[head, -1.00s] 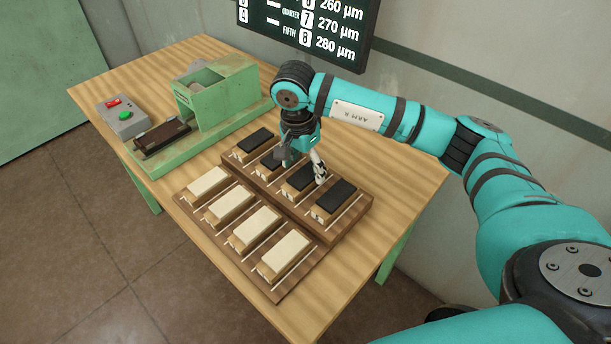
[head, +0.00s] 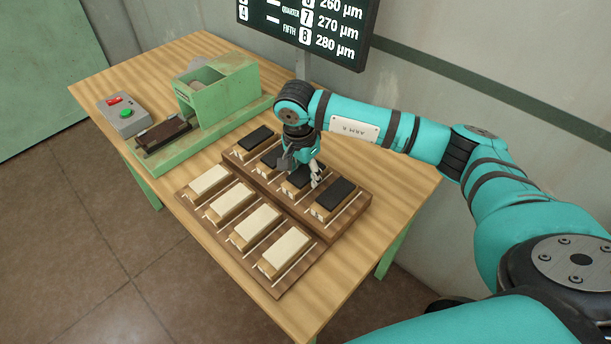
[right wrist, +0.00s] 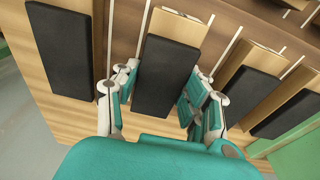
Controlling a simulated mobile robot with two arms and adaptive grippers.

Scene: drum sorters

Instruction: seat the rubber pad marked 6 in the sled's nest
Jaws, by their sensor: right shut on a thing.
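The dark pads on wooden blocks stand in a row in the back rack (head: 352,222); their number marks are too small to read. My right gripper (head: 301,170) is shut on the third block from the left, with its black pad (head: 298,180). In the right wrist view, its fingers stand on both sides of that black pad (right wrist: 168,75), which still lies in line with its neighbours. The sled's nest (head: 163,134) is a dark recess at the left end of the green machine (head: 220,88), and it looks empty. My left gripper is not in view.
A front rack (head: 281,289) holds several cream-topped blocks. A grey box with red and green buttons (head: 122,116) sits at the table's left edge. Bare wood (head: 205,150) lies between machine and racks.

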